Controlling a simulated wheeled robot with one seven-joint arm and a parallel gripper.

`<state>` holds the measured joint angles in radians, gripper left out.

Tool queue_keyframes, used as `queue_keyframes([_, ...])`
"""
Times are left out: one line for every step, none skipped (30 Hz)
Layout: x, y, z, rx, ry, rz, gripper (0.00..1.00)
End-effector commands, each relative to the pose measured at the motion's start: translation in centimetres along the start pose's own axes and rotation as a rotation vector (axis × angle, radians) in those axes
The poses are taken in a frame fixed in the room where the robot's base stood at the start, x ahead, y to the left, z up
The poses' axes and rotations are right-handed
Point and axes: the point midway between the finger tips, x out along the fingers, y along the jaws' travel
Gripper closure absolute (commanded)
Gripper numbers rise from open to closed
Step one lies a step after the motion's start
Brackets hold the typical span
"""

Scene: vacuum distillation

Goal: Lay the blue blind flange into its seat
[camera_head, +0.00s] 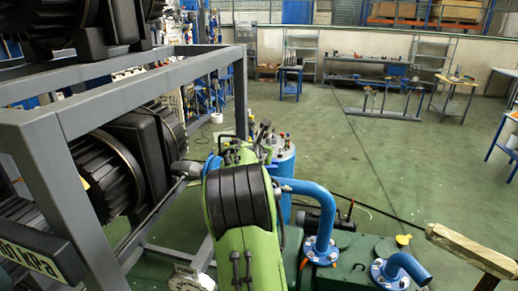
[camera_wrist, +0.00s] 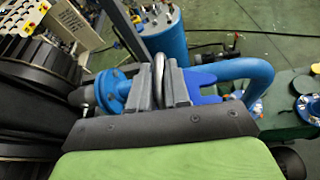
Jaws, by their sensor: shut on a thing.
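My gripper (camera_wrist: 160,80) is at the centre of the wrist view, its two grey fingers closed around a thin, rounded silver-grey piece (camera_wrist: 158,72). A round blue flange (camera_wrist: 110,93) with bolts round its rim shows just left of the fingers, in front of a dark grey nozzle (camera_wrist: 80,97). I take the held thing to be the blue blind flange, but the fingers hide much of it, and where it joins the grey piece is unclear. In the head view, blue (camera_head: 212,167) shows beside the grey nozzle (camera_head: 185,170), partly behind my green arm. The seat cannot be made out clearly.
A dark steel frame (camera_head: 75,117) with black ribbed machines stands close on the left. A blue vessel (camera_head: 284,160) stands beyond my arm. A bent blue pipe (camera_head: 318,205) rises close to the right. A wooden beam (camera_head: 470,250) lies at lower right. Open green floor lies farther back.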

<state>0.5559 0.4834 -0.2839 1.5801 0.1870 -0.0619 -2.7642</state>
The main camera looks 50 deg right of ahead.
Motion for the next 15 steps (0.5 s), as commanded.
queue_keyframes([0.4,-0.1,-1.1,0.000,-0.004,0.002,1.00])
queue_keyframes([0.6,-0.1,-1.4,0.000,-0.004,0.002,1.00])
queue_keyframes([0.7,-0.2,-1.8,0.000,-0.004,0.002,1.00])
queue_keyframes([0.8,-0.3,-2.1,0.000,-0.004,0.002,1.00])
queue_keyframes([1.0,-0.3,-2.4,0.000,-0.004,0.001,1.00])
queue_keyframes([1.1,-0.4,-2.7,0.000,-0.004,0.001,1.00])
queue_keyframes([1.2,-0.4,-2.9,0.000,-0.004,0.001,1.00])
queue_keyframes([1.2,-0.5,-3.0,0.000,-0.004,0.001,1.00])
queue_keyframes([1.3,-0.5,-3.1,0.000,-0.004,0.000,1.00])
queue_keyframes([1.3,-0.5,-3.2,0.001,-0.004,0.000,1.00])
queue_keyframes([1.3,-0.5,-3.2,0.001,-0.004,0.001,1.00])
queue_keyframes([1.3,-0.5,-3.1,0.001,-0.004,0.001,1.00])
queue_keyframes([1.3,-0.5,-3.1,0.001,-0.004,0.001,1.00])
queue_keyframes([1.3,-0.5,-3.1,0.001,-0.005,0.001,1.00])
queue_keyframes([1.2,-0.4,-3.0,0.001,-0.005,0.001,1.00])
